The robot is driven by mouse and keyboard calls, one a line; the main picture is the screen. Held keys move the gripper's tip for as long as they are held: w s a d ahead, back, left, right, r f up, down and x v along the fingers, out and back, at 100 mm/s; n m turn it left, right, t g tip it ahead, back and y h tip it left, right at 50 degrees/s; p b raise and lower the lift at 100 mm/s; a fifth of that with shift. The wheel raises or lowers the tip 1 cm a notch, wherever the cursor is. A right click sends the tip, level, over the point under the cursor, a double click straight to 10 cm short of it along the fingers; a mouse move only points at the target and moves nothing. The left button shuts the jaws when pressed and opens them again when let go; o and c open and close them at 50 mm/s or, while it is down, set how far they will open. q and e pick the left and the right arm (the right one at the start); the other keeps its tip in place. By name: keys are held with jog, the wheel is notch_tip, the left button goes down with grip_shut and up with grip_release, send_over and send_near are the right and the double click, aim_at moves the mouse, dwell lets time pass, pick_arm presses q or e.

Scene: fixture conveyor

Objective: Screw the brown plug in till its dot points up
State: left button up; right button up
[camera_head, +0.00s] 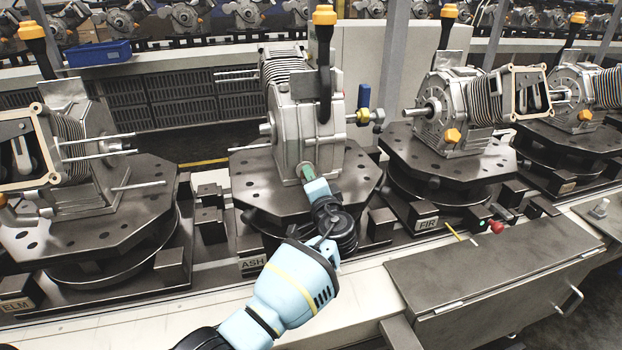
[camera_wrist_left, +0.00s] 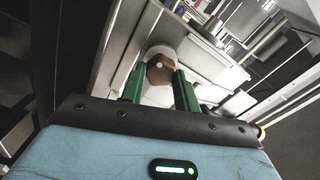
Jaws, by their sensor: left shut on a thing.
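The brown plug (camera_wrist_left: 160,72) is a hexagonal head in a round pale boss on the grey engine housing (camera_head: 310,122). A small light dot shows on its face; I cannot tell which way is up for it in this tilted view. My left gripper (camera_head: 307,174) reaches the low front of the housing above the ASH label. Its green fingers (camera_wrist_left: 160,80) are shut on the plug, one at each side. In the head view the fingers and hand hide the plug. My right gripper is in neither view.
The housing stands on a dark octagonal fixture plate (camera_head: 258,192). A blue-handled valve (camera_head: 364,100) sticks out at its right. Neighbouring engines stand on plates left and right (camera_head: 450,110). A grey metal box (camera_head: 480,270) lies front right.

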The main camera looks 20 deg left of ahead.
pick_arm(q)
jog(key=m+p, duration=0.1)
jog(key=m, duration=0.2)
jog(key=shift+m, duration=0.4)
jog(key=m+p, duration=0.1)
jog(key=m, duration=0.2)
jog(key=shift+m, duration=0.3)
jog(key=m+p, duration=0.1)
jog(key=m, duration=0.4)
jog(key=shift+a+p, duration=0.1)
jog(key=shift+p, duration=0.2)
jog(key=m, duration=0.3)
jog(key=shift+p, duration=0.3)
jog(key=m, duration=0.3)
jog(key=shift+m+p, duration=0.4)
jog(key=m, duration=0.4)
jog(key=shift+f+p, duration=0.15)
jog(key=shift+p, duration=0.15)
jog(key=shift+s+a+m, duration=0.1)
jog(key=shift+m, duration=0.7)
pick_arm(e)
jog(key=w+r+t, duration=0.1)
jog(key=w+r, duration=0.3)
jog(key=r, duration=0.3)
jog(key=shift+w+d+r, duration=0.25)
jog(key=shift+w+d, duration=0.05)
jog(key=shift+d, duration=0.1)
pick_arm(q)
jog(key=shift+f+m, duration=0.1)
jog(key=shift+m, duration=0.2)
